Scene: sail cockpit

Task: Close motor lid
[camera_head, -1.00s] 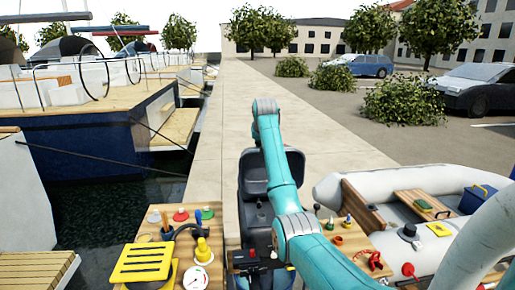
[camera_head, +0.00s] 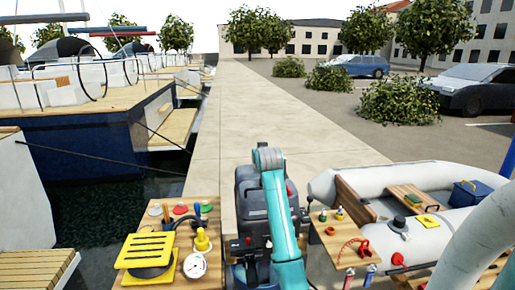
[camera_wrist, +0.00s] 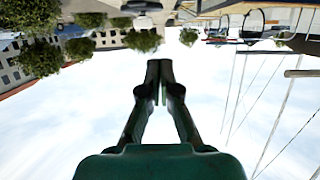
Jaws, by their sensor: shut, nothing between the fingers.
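I cannot tell for sure which part is the motor lid. A yellow slatted panel (camera_head: 150,246) sits tilted over a round black part on the left wooden board in the head view. A dark grey rounded body (camera_head: 250,190) with a small red spot stands in the middle, partly behind my teal arm; I cannot tell what it is. My gripper (camera_wrist: 160,68) is shut and empty in the wrist view, with its fingertips together against open sky, apart from everything. It cannot be made out in the head view.
A gauge (camera_head: 194,265) and a yellow knob (camera_head: 202,241) are on the left board. A right-hand board (camera_head: 328,232) carries small red and green fittings. A grey inflatable boat (camera_head: 440,236) lies at right, a moored blue-hulled boat (camera_head: 80,150) at left. The walkway (camera_head: 270,110) ahead is clear.

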